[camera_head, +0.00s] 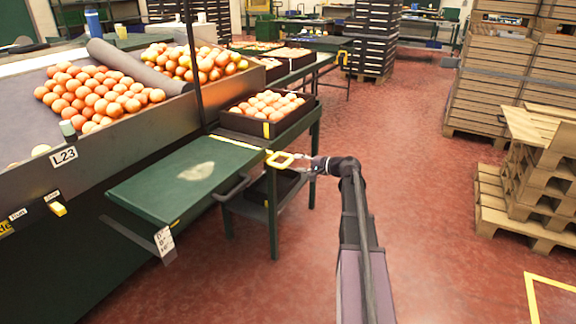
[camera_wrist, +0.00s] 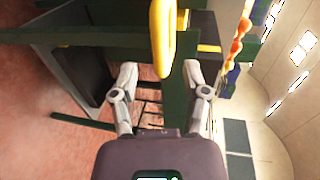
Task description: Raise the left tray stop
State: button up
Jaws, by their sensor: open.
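A yellow loop handle (camera_head: 280,160), which I take to be the tray stop's, stands at the right end of the green side table (camera_head: 150,190). A yellow strip (camera_head: 236,143) runs from it along the table's back edge. In the wrist view the yellow loop (camera_wrist: 163,38) rises at the top centre, in line with the gap between my fingers. My gripper (camera_head: 306,164) is open and empty, just right of the loop. In the wrist view my gripper (camera_wrist: 160,74) has its fingers spread, with the loop seemingly beyond the tips. Contact cannot be told.
A dark crate of oranges (camera_head: 225,122) sits on the green stand behind the loop. A dark tray (camera_head: 275,187) is on the shelf below. The sloped sorting bin (camera_head: 150,125) with oranges is at left. Wooden pallets (camera_head: 490,200) stand at right; the red floor between is clear.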

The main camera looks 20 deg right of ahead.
aim_at(290, 162)
jog(key=shift+b+x, duration=0.35)
jog(key=shift+x, duration=2.2)
grip_shut()
jog(key=shift+r, duration=0.1)
